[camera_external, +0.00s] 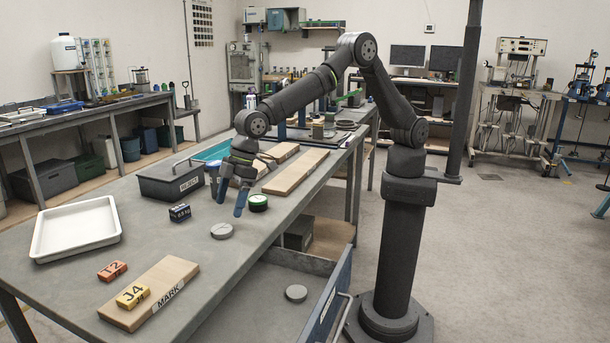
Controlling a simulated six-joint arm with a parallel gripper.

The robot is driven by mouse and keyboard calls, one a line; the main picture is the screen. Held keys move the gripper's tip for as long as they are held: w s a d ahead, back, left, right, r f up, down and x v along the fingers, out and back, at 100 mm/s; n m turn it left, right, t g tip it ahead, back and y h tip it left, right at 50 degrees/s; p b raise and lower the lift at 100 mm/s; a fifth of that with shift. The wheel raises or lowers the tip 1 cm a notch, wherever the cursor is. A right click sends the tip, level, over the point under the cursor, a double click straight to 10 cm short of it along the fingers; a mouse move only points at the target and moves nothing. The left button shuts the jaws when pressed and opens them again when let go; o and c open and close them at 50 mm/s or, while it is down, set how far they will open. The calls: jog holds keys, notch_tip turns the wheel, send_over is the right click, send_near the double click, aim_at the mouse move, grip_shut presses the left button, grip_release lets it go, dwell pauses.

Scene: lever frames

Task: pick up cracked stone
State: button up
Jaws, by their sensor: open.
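My gripper (231,198) is open and points down above the table, with blue fingertips and nothing visible between them. A grey round disc (221,231) lies flat on the table just in front of it, near the right edge. A second grey disc (296,293) lies lower down in the open drawer-like bin. I cannot tell which of these, if either, is the cracked stone; no crack is clear at this size. A green-topped round dark piece (258,203) sits just right of the gripper.
A white tray (75,230), orange T2 block (112,271) and dark blue block (180,213) lie left. A yellow J4 block (132,297) rests on the MARK board (172,276). Wooden boards (296,172) lie behind.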

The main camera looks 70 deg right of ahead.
aim_at(222, 228)
jog(key=shift+a+x, duration=0.25)
jog(key=shift+x, duration=1.2)
jog(key=shift+a+x, duration=0.2)
jog(key=shift+x, duration=1.25)
jog(key=shift+s+r, duration=0.15)
jog(key=shift+s, duration=0.05)
jog(key=c, duration=1.1)
